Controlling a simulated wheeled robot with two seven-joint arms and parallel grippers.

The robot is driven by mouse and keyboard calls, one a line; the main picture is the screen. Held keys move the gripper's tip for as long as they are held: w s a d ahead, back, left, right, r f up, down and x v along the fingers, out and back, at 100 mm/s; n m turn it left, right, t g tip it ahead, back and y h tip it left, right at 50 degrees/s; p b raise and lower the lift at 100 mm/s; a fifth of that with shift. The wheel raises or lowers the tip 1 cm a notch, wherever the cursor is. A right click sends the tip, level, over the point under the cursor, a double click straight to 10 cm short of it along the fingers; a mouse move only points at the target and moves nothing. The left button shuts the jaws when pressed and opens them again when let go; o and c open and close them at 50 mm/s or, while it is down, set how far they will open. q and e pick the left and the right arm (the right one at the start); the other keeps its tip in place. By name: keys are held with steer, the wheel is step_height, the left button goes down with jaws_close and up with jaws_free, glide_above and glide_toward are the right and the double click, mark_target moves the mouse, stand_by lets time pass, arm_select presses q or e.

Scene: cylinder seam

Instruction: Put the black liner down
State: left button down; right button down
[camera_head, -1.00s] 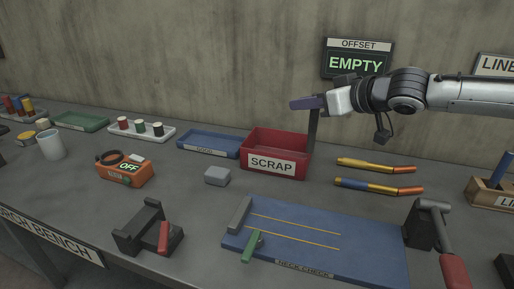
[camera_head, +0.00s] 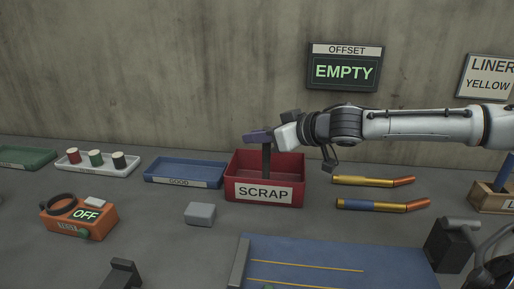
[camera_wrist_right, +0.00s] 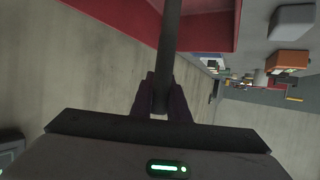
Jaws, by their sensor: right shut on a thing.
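My right gripper (camera_head: 262,137) is over the red SCRAP bin (camera_head: 282,167). It is shut on the black liner (camera_head: 266,160), a dark slim upright rod that hangs down from the fingers. The liner's lower part reaches down into the bin's opening, and its lower end is hidden behind the bin's front wall. In the right wrist view the liner (camera_wrist_right: 169,50) runs up from between the two fingers (camera_wrist_right: 161,100), with the red bin wall (camera_wrist_right: 110,12) beside it. I cannot tell if the liner touches the bin floor. My left gripper is out of view.
A blue GOOD tray (camera_head: 184,171) lies left of the bin, and a grey block (camera_head: 200,213) in front. Two torch necks (camera_head: 372,181) lie to the right. An orange tester (camera_head: 79,217) reads OFF. The wall sign (camera_head: 343,70) reads OFFSET EMPTY. The blue NECK CHECK mat (camera_head: 330,255) is at the front.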

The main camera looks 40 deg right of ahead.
steer(key=shift+f, duration=0.75)
steer(key=c, duration=2.2)
jaws_free()
steer(key=shift+f, duration=0.2)
steer(key=o, duration=0.5)
steer(key=shift+r, duration=0.1)
steer(key=shift+r, duration=0.15)
